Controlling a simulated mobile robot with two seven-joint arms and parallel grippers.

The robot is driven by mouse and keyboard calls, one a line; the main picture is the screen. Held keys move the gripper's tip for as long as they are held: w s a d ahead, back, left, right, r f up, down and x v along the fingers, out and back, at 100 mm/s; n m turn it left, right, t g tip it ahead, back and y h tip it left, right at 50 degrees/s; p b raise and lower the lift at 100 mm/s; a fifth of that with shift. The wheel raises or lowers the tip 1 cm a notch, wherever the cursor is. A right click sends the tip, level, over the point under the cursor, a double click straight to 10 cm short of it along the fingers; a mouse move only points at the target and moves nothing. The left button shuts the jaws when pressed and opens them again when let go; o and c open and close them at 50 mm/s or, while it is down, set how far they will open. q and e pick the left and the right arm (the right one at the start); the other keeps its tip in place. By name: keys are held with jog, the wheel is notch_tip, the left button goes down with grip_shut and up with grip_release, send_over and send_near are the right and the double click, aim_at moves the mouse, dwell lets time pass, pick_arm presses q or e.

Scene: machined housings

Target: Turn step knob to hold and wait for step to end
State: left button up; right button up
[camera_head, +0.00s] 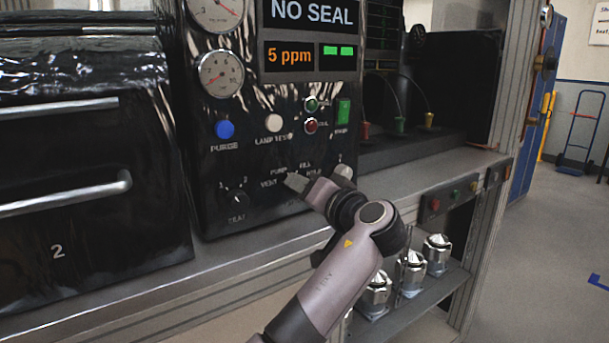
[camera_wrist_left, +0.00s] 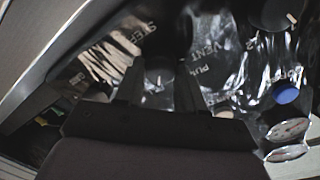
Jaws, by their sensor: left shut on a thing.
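The step knob (camera_wrist_left: 160,76) is a dark dial on the black panel, seen between my fingers in the left wrist view. Its pointer cannot be read clearly. In the camera_head view my left gripper (camera_head: 317,180) covers the knob, among the labels VENT, PUMP, FILL and HOLD. My left gripper (camera_wrist_left: 160,88) is shut on the knob, a finger on each side. The display (camera_head: 311,14) reads NO SEAL, and the one below (camera_head: 289,56) reads 5 ppm beside two green bars. My right gripper is not in view.
Nearby on the panel are a second small knob (camera_head: 237,197), a blue purge button (camera_head: 224,129), a white lamp test button (camera_head: 273,122) and two gauges. A drawer unit (camera_head: 75,235) stands left. Several metal housings sit on the lower shelf (camera_head: 415,309).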

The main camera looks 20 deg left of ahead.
pick_arm(q)
jog(key=m+p, duration=0.2)
jog(key=shift+r+m, duration=0.2)
jog(key=shift+m, duration=0.1)
jog(key=shift+m+p, duration=1)
jog(key=shift+p, duration=0.2)
jog(key=shift+w+f+m+p, duration=0.1)
jog(key=shift+f+m+p, duration=0.05)
jog(key=shift+m+p, duration=0.6)
jog(key=o, duration=1)
jog(key=shift+f, duration=0.1)
jog(key=shift+o, duration=0.2)
